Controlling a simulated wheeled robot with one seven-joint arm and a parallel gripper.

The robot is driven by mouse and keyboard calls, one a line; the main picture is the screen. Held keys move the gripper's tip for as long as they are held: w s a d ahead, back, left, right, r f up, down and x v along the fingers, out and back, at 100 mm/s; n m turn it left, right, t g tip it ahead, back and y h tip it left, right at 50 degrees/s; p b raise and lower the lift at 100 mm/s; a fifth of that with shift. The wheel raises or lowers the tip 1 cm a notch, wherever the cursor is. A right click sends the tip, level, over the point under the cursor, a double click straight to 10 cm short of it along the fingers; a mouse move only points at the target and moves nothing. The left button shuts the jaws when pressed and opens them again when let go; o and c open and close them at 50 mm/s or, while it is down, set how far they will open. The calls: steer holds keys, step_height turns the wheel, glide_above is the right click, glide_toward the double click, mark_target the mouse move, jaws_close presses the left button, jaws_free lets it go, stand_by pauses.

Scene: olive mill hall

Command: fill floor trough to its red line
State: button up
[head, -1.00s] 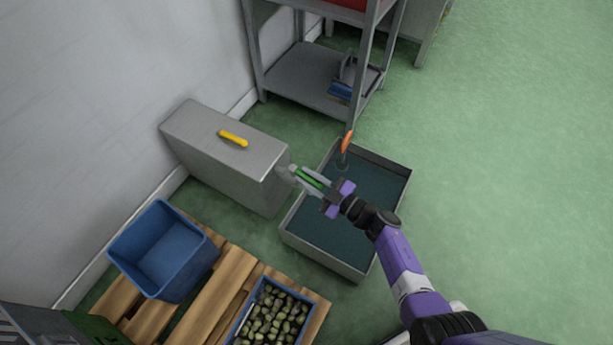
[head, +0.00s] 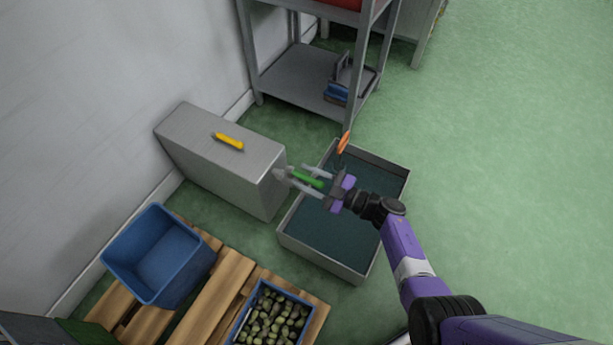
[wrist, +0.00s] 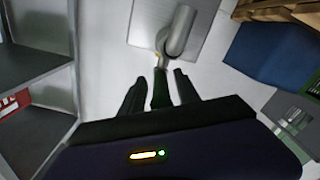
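The grey rectangular floor trough (head: 320,262) stands on the green floor, with dark water (head: 335,232) in it. I cannot make out a red line. A grey tap (head: 283,176) with a green handle (head: 307,180) sticks out from the side of a grey metal cabinet toward the trough. In the wrist view the tap (wrist: 177,32) is ahead, with the dark green handle (wrist: 160,90) below it. My gripper (head: 312,181) is open above the trough. Its fingers stand on either side of the handle, with gaps showing in the wrist view (wrist: 160,86).
The grey cabinet (head: 215,165) bears a yellow handle (head: 229,141). An orange object (head: 343,143) shows at the trough's far left edge. A blue crate (head: 160,257) and a crate of olives (head: 270,318) sit on a wooden pallet (head: 205,308). A shelf rack (head: 300,82) stands behind. Floor is clear at right.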

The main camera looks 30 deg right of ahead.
steer(key=p+v, duration=0.2)
steer(key=v, duration=0.6)
steer(key=shift+a, duration=0.1)
stand_by(0.4)
